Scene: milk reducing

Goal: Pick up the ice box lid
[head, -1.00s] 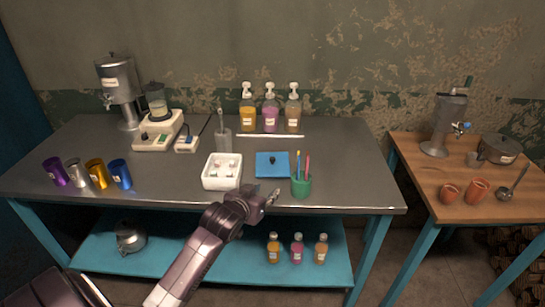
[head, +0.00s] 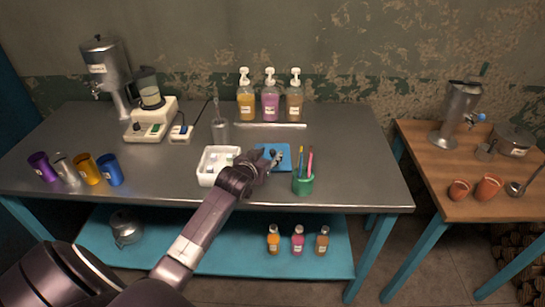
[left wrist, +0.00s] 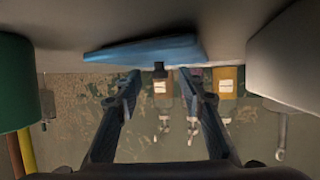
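The ice box lid (head: 283,149) is a flat blue square with a small dark knob, lying on the grey table. The white ice box (head: 206,170) stands uncovered just left of the lid, with pale contents inside. My right gripper is not in view.
A green cup (head: 303,185) with pens stands close to the lid's right front. Pump bottles (head: 269,103) stand farther back. The table right of the green cup is clear.

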